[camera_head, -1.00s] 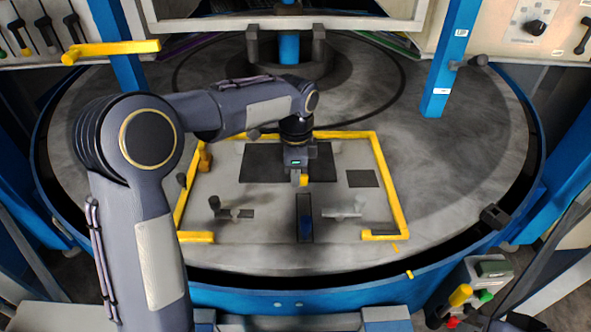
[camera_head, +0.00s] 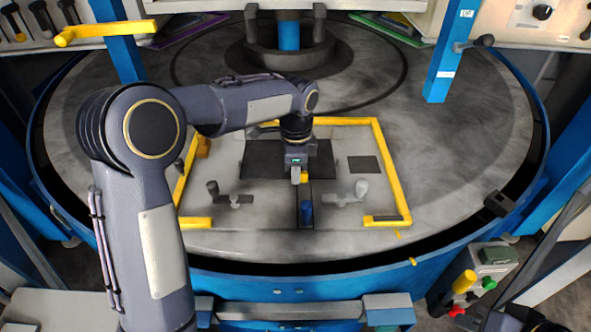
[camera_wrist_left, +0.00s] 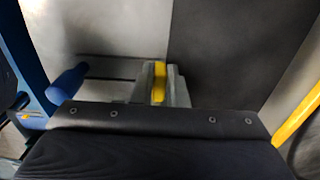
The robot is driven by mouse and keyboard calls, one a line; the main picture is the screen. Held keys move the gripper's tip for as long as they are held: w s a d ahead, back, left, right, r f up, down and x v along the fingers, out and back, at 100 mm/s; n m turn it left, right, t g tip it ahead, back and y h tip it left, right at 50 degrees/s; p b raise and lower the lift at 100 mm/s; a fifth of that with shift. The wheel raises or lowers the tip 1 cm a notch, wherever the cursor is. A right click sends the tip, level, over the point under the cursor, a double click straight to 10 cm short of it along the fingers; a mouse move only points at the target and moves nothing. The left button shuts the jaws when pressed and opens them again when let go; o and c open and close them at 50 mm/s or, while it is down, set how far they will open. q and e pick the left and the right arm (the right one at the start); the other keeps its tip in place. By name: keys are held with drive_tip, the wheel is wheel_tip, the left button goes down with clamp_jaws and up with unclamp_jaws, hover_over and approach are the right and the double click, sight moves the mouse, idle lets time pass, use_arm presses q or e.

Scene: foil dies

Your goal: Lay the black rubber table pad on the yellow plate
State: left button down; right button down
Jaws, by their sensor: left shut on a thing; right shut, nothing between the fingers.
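The black rubber pad (camera_head: 262,158) is a dark rectangle inside the yellow-edged plate (camera_head: 388,172) on the round table. It shows as a dark sheet (camera_wrist_left: 240,50) in the left wrist view. My left gripper (camera_head: 299,177) points down at the pad's near edge, right of its middle. In the left wrist view its fingers (camera_wrist_left: 160,85) are shut, with a yellow part between or on them. The pad moves along with this gripper, so it appears held; the grip is blurred. I cannot tell whether the pad touches the surface.
A small dark square (camera_head: 364,164) lies right of the pad. A dark strip with a blue knob (camera_head: 306,210) lies in front, between two grey knobbed clamps (camera_head: 213,188) (camera_head: 361,188). A blue post (camera_head: 440,55) stands at the right.

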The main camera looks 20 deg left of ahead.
use_arm(q)
drive_tip(key=shift+f+b, duration=0.65)
drive_tip(key=shift+f, duration=0.55)
drive_tip(key=c, duration=1.4)
unclamp_jaws()
drive_tip(key=shift+o, duration=0.2)
drive_tip(key=shift+r, duration=0.1)
wheel_tip(320, 180, up, 7)
drive_tip(key=shift+f, duration=0.1)
drive_tip(key=shift+r, duration=0.45)
drive_tip(key=shift+s+a+r, duration=0.1)
drive_tip(key=s+a+r+n+t+h, duration=0.1)
drive_tip(key=s+a+n, duration=0.3)
drive_tip(key=s, duration=0.4)
drive_tip(key=s+a+r+n+t+h, duration=0.1)
drive_tip(key=s+a+n+t+h, duration=0.2)
drive_tip(key=s, duration=0.5)
drive_tip(key=s+f+n, duration=0.3)
drive_tip(key=s+n, duration=0.1)
drive_tip(key=s, duration=0.2)
drive_tip(key=s+d+f+n+t, duration=0.1)
drive_tip(key=s+f+n, duration=0.1)
drive_tip(key=s+n, duration=0.3)
drive_tip(key=shift+s+d+f+n+t, duration=0.2)
drive_tip(key=shift+s+f+n+t, duration=0.1)
drive_tip(key=shift+s+f, duration=0.1)
